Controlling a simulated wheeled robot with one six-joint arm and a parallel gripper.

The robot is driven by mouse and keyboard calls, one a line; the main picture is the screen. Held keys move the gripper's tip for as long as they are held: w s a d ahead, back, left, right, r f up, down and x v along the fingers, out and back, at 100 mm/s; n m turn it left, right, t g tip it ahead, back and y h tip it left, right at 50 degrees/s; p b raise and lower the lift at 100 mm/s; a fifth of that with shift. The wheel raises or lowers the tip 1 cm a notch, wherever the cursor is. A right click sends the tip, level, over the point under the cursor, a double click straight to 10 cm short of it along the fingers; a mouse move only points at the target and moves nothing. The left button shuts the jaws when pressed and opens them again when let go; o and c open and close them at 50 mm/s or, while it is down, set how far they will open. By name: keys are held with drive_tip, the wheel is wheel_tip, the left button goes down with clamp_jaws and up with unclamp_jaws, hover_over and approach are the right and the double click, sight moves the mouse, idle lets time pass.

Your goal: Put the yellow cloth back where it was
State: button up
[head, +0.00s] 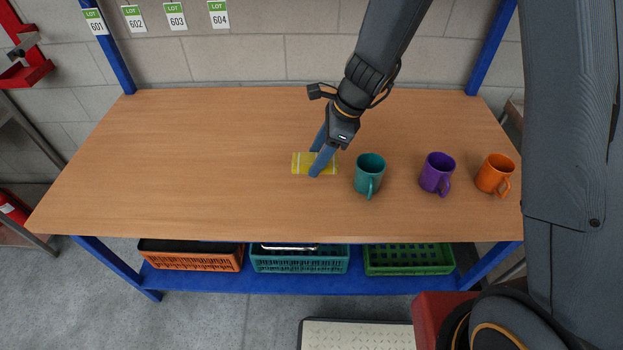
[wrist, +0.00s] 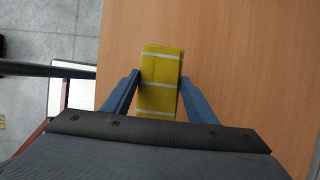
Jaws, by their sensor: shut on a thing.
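The yellow cloth (head: 299,163), folded into a small block with white stripes, is near the middle of the wooden table (head: 170,170), left of the teal mug. My gripper (head: 315,164) is shut on it, with one blue finger on each side. In the wrist view the cloth (wrist: 162,66) shows between the two fingers of my gripper (wrist: 160,80). I cannot tell whether the cloth touches the tabletop or is slightly above it. Part of it is hidden by the fingers in the head view.
A teal mug (head: 369,174) stands close to the right of the cloth. A purple mug (head: 436,173) and an orange mug (head: 494,174) stand farther right. The table's left half is clear. Orange (head: 190,261), teal (head: 299,264) and green (head: 408,264) crates sit on the shelf below.

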drive_tip(key=x, duration=0.3)
drive_tip(key=d+x, duration=0.1)
drive_tip(key=x, duration=0.1)
drive_tip(key=shift+s+a+f+p, duration=0.1)
drive_tip(key=shift+s+f+p, duration=0.2)
drive_tip(key=shift+s+f, duration=0.05)
drive_tip(key=shift+f+p, duration=0.3)
drive_tip(key=shift+f, duration=1.5)
drive_tip(key=shift+f, duration=0.1)
drive_tip(key=shift+f, duration=0.15)
drive_tip(key=o, duration=1.2)
